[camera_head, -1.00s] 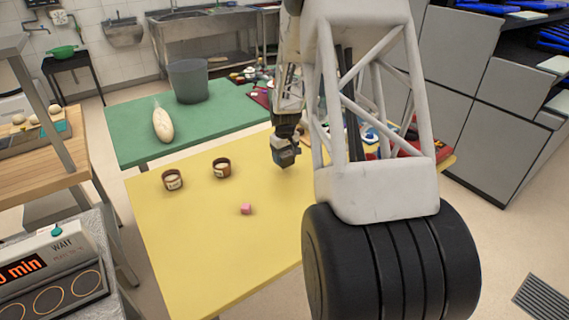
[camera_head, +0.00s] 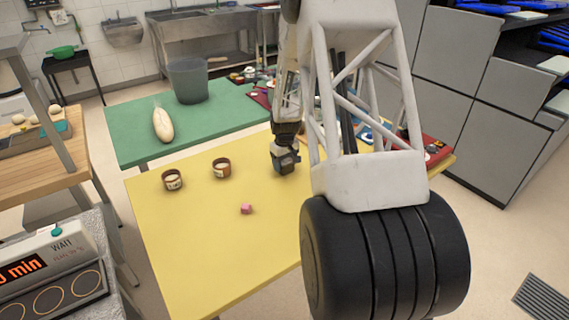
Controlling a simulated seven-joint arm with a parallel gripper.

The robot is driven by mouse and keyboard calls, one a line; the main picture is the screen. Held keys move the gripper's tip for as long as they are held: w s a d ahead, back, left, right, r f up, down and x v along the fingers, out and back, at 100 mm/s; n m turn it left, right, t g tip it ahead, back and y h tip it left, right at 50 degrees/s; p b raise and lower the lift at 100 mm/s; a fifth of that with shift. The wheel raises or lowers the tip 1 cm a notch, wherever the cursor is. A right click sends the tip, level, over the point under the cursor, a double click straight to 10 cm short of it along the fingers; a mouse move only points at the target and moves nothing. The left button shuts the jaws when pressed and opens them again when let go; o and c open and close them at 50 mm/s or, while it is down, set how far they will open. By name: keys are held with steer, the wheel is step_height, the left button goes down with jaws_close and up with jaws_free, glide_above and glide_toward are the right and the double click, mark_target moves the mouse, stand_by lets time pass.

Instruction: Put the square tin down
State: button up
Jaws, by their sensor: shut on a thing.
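My gripper (camera_head: 285,158) points down over the back right part of the yellow table (camera_head: 215,245), right of two brown cups. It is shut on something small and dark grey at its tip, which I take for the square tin. The tin's outline cannot be told clearly from the fingers at this size. I cannot tell whether its underside touches the table top or hangs just above it.
The table's front is clear.

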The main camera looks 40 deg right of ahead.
steer(key=shift+f, duration=0.1)
steer(key=o, duration=1)
steer(key=shift+o, duration=0.2)
step_height(320, 180, up, 12)
stand_by(0.8)
